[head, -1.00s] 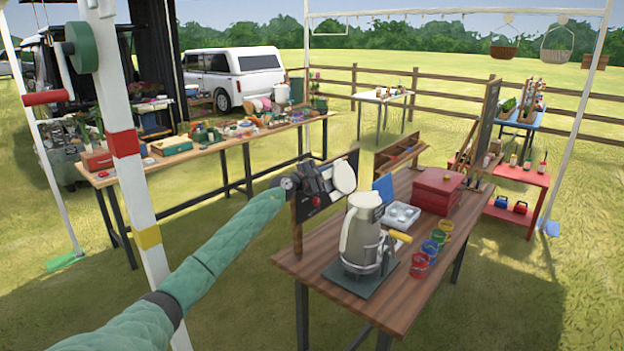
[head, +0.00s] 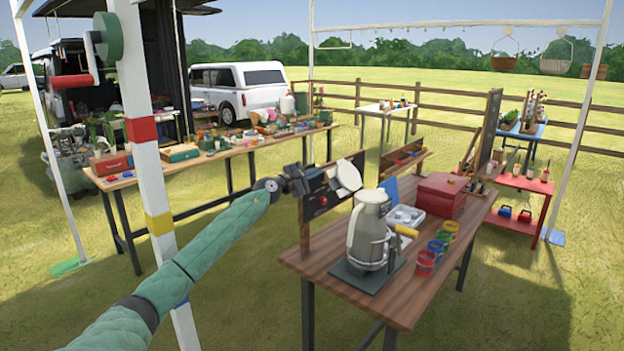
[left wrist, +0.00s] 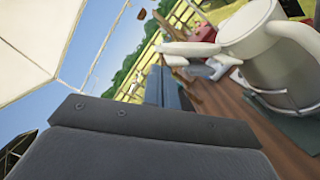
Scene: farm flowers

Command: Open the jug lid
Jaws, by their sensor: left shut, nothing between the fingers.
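The grey-white jug (head: 368,240) stands upright on a dark mat (head: 352,277) on the wooden table. My right gripper is not in view.
The wooden table (head: 425,290) also holds a red box (head: 440,194), a white tray (head: 405,217) and several coloured cups (head: 426,263). A dark upright board (head: 325,196) stands behind my left gripper. A white post (head: 150,170) rises at the left. Grass lies around the table.

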